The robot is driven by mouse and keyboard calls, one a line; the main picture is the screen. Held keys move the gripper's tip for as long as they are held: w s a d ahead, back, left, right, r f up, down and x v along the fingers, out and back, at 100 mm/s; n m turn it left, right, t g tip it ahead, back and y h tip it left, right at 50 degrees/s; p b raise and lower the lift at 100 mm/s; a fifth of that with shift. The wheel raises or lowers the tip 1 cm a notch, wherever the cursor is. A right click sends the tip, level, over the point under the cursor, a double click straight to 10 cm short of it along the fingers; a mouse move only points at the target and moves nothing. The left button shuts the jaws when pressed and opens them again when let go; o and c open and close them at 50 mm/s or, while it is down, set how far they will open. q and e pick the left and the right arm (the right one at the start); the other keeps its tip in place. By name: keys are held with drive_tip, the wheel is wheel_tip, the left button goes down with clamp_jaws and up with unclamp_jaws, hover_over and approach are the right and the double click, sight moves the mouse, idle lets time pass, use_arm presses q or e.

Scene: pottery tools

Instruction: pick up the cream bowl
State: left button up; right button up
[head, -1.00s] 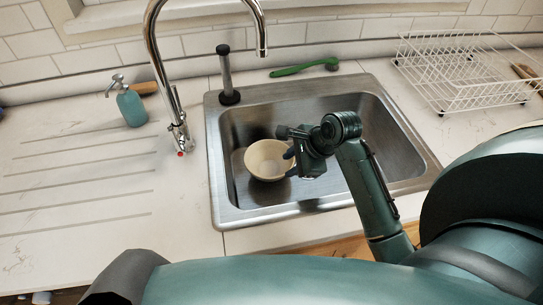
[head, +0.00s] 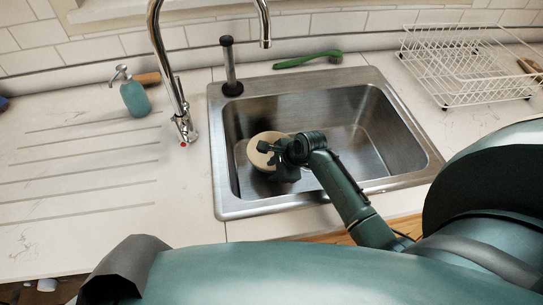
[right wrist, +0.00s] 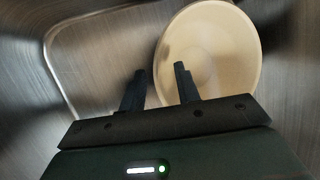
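The cream bowl (head: 257,152) sits in the left part of the steel sink, partly hidden behind my right gripper (head: 270,158) in the head view. In the right wrist view the bowl (right wrist: 215,50) is at the upper right, with its inside facing the camera. My right gripper (right wrist: 158,80) is open there, its two dark fingers apart. One finger overlaps the bowl in the picture and the other lies just left of its rim. I cannot tell whether either finger touches the bowl. My left gripper is not in view.
The steel sink (head: 395,140) surrounds the bowl with raised walls. A chrome tap (head: 155,50) rises at the back left.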

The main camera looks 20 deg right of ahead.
drive_tip(key=shift+c, duration=0.5)
clamp_jaws()
drive_tip(key=shift+f, duration=0.1)
idle(0.8)
